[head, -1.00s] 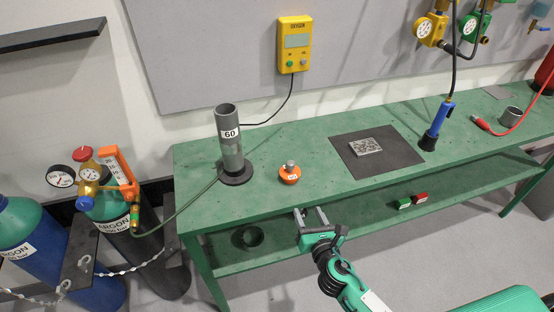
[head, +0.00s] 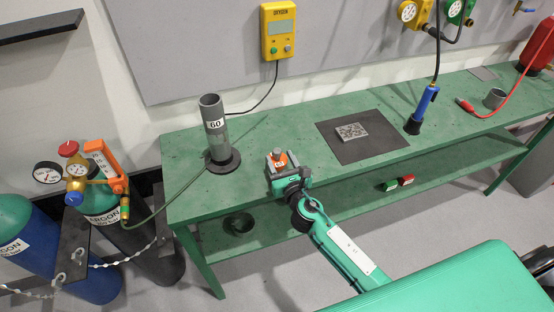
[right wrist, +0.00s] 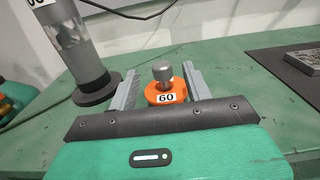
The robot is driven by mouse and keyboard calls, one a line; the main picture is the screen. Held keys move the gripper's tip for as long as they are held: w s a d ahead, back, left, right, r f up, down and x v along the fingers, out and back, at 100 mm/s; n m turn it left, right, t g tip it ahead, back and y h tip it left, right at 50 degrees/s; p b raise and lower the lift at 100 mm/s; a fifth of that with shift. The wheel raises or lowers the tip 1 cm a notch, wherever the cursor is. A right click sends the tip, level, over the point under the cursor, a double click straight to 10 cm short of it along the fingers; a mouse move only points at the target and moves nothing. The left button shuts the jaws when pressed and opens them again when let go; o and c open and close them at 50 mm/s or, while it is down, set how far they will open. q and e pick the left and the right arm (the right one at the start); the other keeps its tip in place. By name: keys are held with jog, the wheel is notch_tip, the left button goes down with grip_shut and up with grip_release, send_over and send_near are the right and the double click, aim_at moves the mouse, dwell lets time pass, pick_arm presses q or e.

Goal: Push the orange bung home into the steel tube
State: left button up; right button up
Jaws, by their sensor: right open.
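The orange bung (head: 279,161) has a grey knob on top and a white label reading 60. It sits on the green bench near its front edge. My right gripper (head: 280,166) is open around it; in the right wrist view the bung (right wrist: 165,92) lies between the two grey fingers (right wrist: 160,85), with a small gap visible on the left. The steel tube (head: 213,125), labelled 60, stands upright on a round dark base to the left of the bung. The tube also shows at the upper left of the right wrist view (right wrist: 75,40). My left gripper is not in view.
A dark mat (head: 375,150) with a grey plate (head: 351,131) lies to the right, then a blue torch (head: 424,107).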

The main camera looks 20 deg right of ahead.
aim_at(279, 154)
jog(key=w, duration=0.4)
jog(key=shift+w+f, duration=0.1)
jog(key=shift+w, duration=0.05)
jog(key=shift+c, duration=0.4)
grip_shut()
